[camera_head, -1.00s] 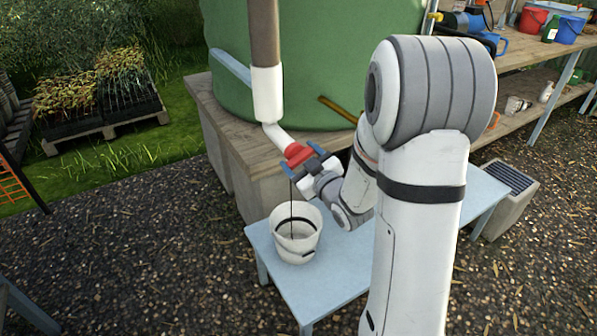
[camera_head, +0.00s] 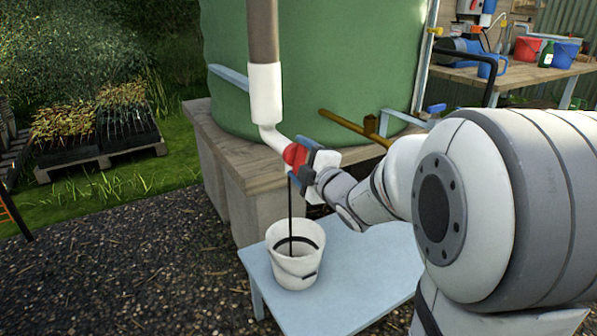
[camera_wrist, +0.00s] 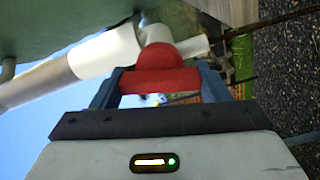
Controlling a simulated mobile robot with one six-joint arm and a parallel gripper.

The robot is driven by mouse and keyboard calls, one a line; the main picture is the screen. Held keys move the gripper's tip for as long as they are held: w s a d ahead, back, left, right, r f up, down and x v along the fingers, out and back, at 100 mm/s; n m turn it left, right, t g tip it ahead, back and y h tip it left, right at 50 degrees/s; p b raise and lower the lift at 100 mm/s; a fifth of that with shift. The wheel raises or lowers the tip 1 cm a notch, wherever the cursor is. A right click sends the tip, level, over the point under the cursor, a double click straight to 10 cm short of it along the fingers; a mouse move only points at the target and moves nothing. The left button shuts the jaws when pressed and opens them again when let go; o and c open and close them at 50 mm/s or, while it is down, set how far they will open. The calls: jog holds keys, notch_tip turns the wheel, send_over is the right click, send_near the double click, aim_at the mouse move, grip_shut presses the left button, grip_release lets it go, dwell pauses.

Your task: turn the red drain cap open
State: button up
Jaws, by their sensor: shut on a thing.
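The red drain cap (camera_head: 294,156) sits at the lower end of the white angled pipe (camera_head: 266,100) beside the green tank. My gripper (camera_head: 303,163) is shut on the cap, with its blue fingers on either side. The wrist view shows the red cap (camera_wrist: 158,72) between the two fingers of my gripper (camera_wrist: 160,88), with the white pipe (camera_wrist: 105,52) behind it. A thin dark stream (camera_head: 290,212) runs from below the cap down into the white bucket (camera_head: 284,276). The fingers hide part of the cap.
The bucket stands on a pale blue table (camera_head: 340,280). The green tank (camera_head: 300,70) rests on a timber-topped block base (camera_head: 215,150). A brass tap pipe (camera_head: 345,123) juts from the tank. A workbench (camera_head: 500,75) with buckets is at the back right.

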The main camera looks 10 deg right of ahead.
jog(key=shift+f+n+b, duration=0.1)
jog(key=shift+n+b, duration=0.2)
jog(key=shift+n, duration=0.5)
jog(key=o, duration=1)
jog(key=p+v, duration=0.2)
jog(key=v, duration=0.6)
